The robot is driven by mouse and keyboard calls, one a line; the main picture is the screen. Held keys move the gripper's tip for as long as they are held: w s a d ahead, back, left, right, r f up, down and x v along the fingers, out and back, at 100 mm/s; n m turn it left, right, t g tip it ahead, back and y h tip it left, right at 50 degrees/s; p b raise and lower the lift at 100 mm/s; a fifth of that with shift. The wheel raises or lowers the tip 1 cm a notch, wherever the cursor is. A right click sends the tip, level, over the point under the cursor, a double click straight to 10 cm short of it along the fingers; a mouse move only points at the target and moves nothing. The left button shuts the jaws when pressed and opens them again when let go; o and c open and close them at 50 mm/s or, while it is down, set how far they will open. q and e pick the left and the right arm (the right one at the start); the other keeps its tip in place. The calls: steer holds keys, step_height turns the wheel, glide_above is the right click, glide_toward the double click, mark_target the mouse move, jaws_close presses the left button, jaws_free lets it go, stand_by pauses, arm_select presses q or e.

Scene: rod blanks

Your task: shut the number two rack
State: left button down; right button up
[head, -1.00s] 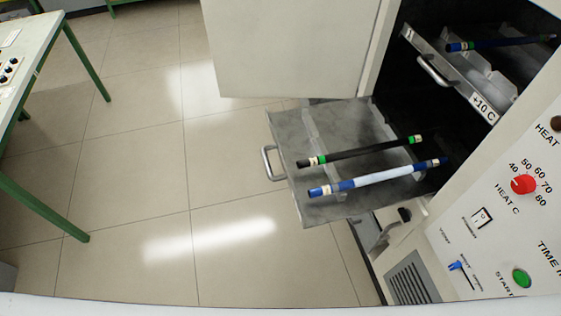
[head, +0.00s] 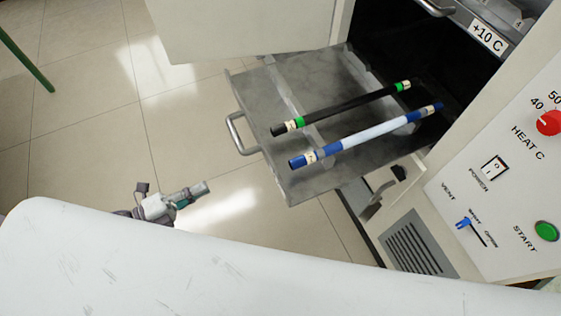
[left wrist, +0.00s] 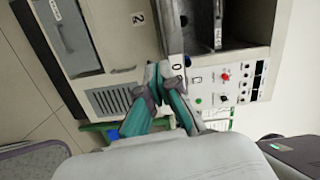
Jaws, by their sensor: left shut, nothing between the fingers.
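A grey metal rack (head: 250,88) is pulled out of the heating cabinet, below an upper rack labelled +10 C (head: 488,36). Its bar handle (head: 236,133) faces left; I cannot read its number in the head view. On it lie a black rod with green bands (head: 345,107) and a blue and white rod (head: 365,136), side by side. My left gripper (head: 204,187) is below and left of the handle, apart from it. In the left wrist view its fingers (left wrist: 160,72) are shut and empty, pointing towards the cabinet front. My right gripper does not show.
The open white cabinet door (head: 240,28) stands behind the rack. A control panel (head: 505,185) with a red knob and green button is at the right. My arm covers the bottom of the head view.

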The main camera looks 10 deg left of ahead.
mark_target(270, 165)
arm_select(q)
steer(key=w+d+m+p, duration=0.1)
steer(key=w+d, duration=0.1)
steer(key=d, duration=0.2)
steer(key=w+d+r+g+h+p, duration=0.1)
steer(key=w+d, duration=0.1)
steer(key=d, duration=0.2)
steer(key=w+d+r+m+p, duration=0.1)
steer(key=w+d, duration=0.1)
steer(key=d, duration=0.2)
steer(key=shift+w+d+r+m+h+p, duration=0.2)
steer(key=shift+w+d+m+h+p, duration=0.1)
steer(key=shift+w+h+p, duration=0.1)
steer(key=shift+w+d+f, duration=0.1)
steer(key=shift+w+d, duration=0.15)
steer(key=shift+d, duration=0.15)
